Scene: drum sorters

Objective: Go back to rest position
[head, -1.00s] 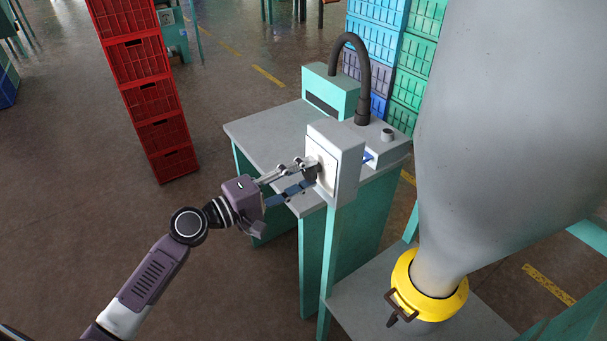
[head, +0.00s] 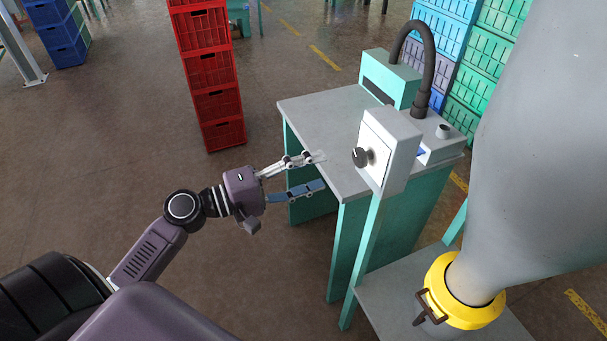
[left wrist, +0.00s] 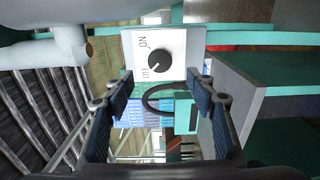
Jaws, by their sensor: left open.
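My left gripper (head: 322,171) is open and empty in the head view. It is left of the grey switch box (head: 396,136), with a gap between its fingertips and the black knob (head: 361,157). The left wrist view shows my left gripper (left wrist: 160,108) with its fingers apart and the knob (left wrist: 160,64) beyond them on a white plate. My right gripper is not in view.
A grey-topped teal table (head: 318,118) stands behind the switch box. A large grey hopper with a yellow collar (head: 440,290) is at the right. Red crates (head: 215,88) are stacked behind my left arm, and blue and green crates (head: 480,75) at the back right. Floor at left is open.

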